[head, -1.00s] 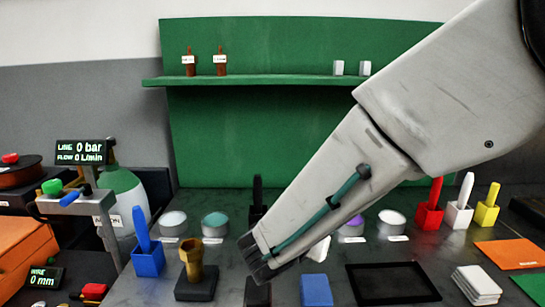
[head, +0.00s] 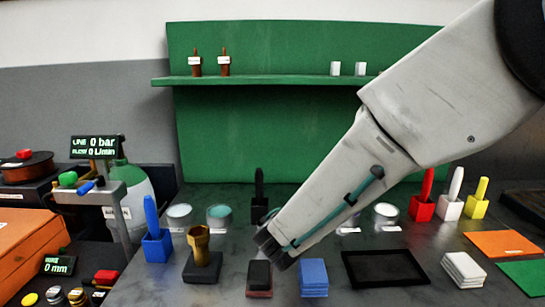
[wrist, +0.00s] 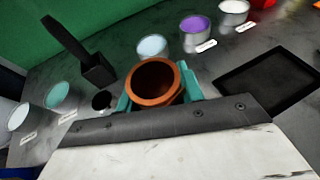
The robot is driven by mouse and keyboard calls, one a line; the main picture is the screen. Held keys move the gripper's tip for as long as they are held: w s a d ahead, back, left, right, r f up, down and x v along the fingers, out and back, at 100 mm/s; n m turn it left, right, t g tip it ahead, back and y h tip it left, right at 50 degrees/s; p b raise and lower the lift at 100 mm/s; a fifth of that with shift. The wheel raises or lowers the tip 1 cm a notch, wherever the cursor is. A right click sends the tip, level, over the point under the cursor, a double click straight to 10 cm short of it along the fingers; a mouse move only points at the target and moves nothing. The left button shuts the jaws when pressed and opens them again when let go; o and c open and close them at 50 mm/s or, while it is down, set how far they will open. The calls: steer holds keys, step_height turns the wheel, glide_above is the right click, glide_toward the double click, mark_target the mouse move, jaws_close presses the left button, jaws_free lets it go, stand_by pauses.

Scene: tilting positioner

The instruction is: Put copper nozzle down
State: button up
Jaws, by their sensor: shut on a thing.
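The copper nozzle (wrist: 152,82) shows in the wrist view as a round, open-topped copper-coloured piece with a dark hollow. My gripper (wrist: 157,92) is shut on it, with a teal finger at either side. In the head view my gripper's dark end (head: 274,248) is low over the middle of the bench, and the nozzle is hidden there. I cannot tell whether the nozzle touches the bench. A brass nozzle (head: 199,246) stands upright on a black base (head: 202,270), left of my gripper.
A dark block (head: 260,274) and a blue stack (head: 313,278) lie just in front. A black tray (head: 385,280) is to the right. A black brush holder (head: 259,211) stands behind, with labelled pots including a teal one (head: 219,215).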

steer(key=w+d+f, duration=0.2)
steer(key=d, duration=0.4)
steer(key=w+d+f, duration=0.2)
steer(key=w+d, duration=0.1)
steer(key=d, duration=0.3)
steer(key=w+d+f, duration=0.2)
steer(key=d, duration=0.4)
steer(key=shift+w+f, duration=0.1)
steer(key=shift+w, duration=0.2)
steer(key=shift+d, duration=0.35)
